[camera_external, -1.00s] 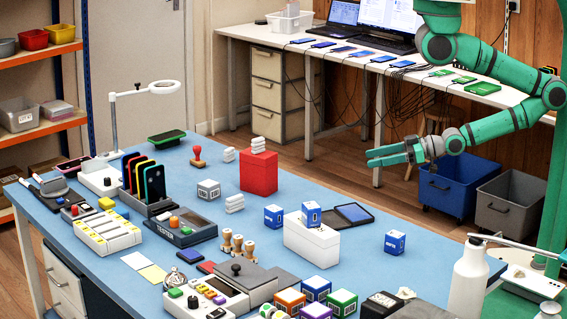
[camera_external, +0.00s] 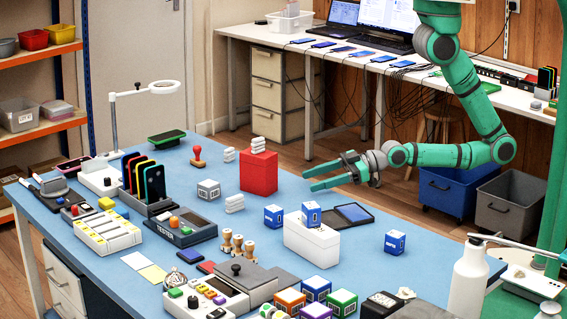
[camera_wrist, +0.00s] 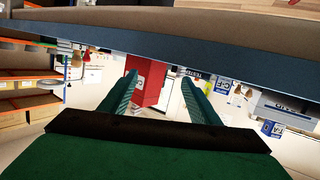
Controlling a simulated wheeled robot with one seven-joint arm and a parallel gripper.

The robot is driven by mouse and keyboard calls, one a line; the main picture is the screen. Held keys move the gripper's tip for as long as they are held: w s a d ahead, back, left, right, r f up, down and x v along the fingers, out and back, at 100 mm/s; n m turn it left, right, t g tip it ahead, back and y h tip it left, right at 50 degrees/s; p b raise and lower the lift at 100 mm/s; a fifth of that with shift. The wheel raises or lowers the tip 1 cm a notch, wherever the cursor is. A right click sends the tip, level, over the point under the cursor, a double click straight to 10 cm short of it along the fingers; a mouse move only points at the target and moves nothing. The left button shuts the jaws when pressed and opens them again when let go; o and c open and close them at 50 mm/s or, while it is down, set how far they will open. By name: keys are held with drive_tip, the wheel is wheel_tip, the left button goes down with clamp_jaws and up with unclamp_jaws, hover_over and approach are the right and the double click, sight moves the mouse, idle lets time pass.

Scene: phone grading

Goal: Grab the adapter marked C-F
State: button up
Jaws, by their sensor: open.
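In the wrist view, which looks upside down, a blue cube (camera_wrist: 222,88) to the right of my fingers has a white label that seems to read C-F. Another blue labelled cube (camera_wrist: 271,128) shows further right. In the external view, one blue cube (camera_external: 273,216) stands on the table, one (camera_external: 311,214) on a white box (camera_external: 312,243), and one (camera_external: 395,242) further right. Their labels are too small to read there, so I cannot match them. My gripper (camera_external: 306,179) is open and empty, above the table's far edge, right of the red box (camera_external: 259,173).
White stacked pieces (camera_external: 258,144) sit on the red box. A dark tray with a blue pad (camera_external: 354,212) lies behind the white box. A tester (camera_external: 185,231), stamps (camera_external: 238,244) and coloured cubes (camera_external: 342,302) crowd the blue table. A white bottle (camera_external: 468,281) stands at front right.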

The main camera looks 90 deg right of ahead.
sight(268, 216)
drive_tip(key=w+a, duration=0.1)
drive_tip(key=a, duration=0.1)
drive_tip(key=w+a+n+g+y, duration=0.1)
drive_tip(key=w+a, duration=0.1)
drive_tip(key=a, duration=0.1)
drive_tip(key=w+a+y, duration=0.1)
drive_tip(key=a, duration=0.2)
drive_tip(key=shift+w+r+n+g, duration=0.3)
drive_tip(key=shift+r+n, duration=0.05)
drive_tip(key=shift+n, duration=0.05)
drive_tip(key=a+n+g+y, duration=0.1)
drive_tip(key=a, duration=0.2)
drive_tip(key=w+a+r+g+y, duration=0.1)
drive_tip(key=a, duration=0.3)
drive_tip(key=a+r+n+g, duration=0.1)
drive_tip(key=a, duration=0.3)
drive_tip(key=shift+w+a+r+n+y, duration=0.15)
drive_tip(key=shift+w+n+y, duration=0.15)
drive_tip(key=shift+y, duration=0.1)
drive_tip(key=shift+w+a, duration=0.1)
drive_tip(key=shift+a, duration=0.25)
drive_tip(key=x, duration=0.5)
drive_tip(key=shift+x, duration=2.8)
drive_tip(key=shift+w+d+r, duration=0.1)
drive_tip(key=shift+d, duration=0.05)
drive_tip(key=c, duration=1.1)
